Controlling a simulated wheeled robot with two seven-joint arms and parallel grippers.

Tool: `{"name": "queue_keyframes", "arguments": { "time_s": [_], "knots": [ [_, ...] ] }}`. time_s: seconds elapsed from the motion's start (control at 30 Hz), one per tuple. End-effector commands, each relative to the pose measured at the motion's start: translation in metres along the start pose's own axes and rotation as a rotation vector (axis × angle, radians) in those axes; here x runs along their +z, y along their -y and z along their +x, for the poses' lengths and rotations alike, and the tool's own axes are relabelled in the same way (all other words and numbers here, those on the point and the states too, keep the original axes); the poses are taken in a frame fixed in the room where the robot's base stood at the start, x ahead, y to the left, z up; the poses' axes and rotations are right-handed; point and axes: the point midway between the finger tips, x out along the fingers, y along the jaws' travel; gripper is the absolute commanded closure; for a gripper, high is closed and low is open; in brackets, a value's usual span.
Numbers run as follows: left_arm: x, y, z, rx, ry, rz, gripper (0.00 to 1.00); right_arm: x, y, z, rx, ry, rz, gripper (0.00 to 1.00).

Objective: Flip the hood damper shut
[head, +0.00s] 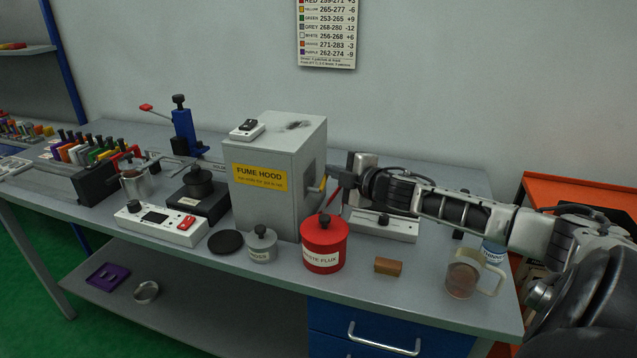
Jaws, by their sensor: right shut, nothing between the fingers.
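The grey fume hood (265,212) stands in the middle of the bench with a yellow label on its front. My right arm reaches in from the right. My right gripper (332,174) is shut and empty, close beside the lever; I cannot tell whether it touches it. The damper plate's position cannot be made out. My left gripper is out of view.
A red flux pot (324,245) and a grey lidded pot (262,245) stand in front of the hood. A switch box (247,130) sits on its top. A white device (384,226) lies under my right arm, near a brown block (388,267) and a glass mug (463,278).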

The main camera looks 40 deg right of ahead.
Motion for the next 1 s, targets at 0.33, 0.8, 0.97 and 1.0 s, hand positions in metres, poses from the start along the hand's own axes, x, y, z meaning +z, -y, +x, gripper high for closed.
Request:
{"name": "queue_keyframes", "arguments": {
  "time_s": [0.33,0.8,0.97,1.0],
  "knots": [
    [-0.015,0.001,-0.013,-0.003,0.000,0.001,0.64,-0.012,-0.015,-0.003,-0.003,-0.008,-0.003,1.00],
    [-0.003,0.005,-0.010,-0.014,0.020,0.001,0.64,-0.015,-0.045,-0.040,-0.011,-0.014,-0.002,1.00],
    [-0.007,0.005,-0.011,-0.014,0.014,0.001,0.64,-0.014,-0.052,-0.052,-0.013,-0.017,-0.005,1.00],
    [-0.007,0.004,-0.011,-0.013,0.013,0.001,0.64,-0.012,-0.052,-0.055,-0.013,-0.015,-0.002,1.00]
  ]
}}
